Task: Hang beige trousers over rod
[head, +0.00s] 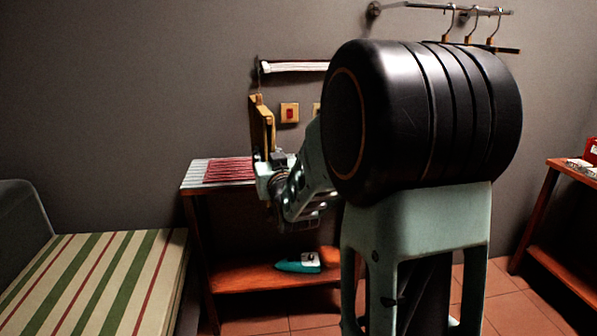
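My gripper (266,157) is raised in front of the back wall, above the left part of the small table, with its fingers partly hidden. A stiff, flat ochre-beige piece (263,122), which looks like the folded beige trousers, stands upright at its fingertips. Nothing else seems to support it, so the gripper appears shut on it. A short wall rod (259,71) is just above and behind the piece. A whitish strip (292,67) runs along this rod; I cannot tell if it is cloth. My arm hides the rod's right end.
A red striped folded cloth (228,170) lies on the small table (194,179). A teal iron (298,263) sits on its lower shelf. A higher rail (415,6) with several hangers is at upper right. A striped bed (95,275) is at left, another table (566,164) at right.

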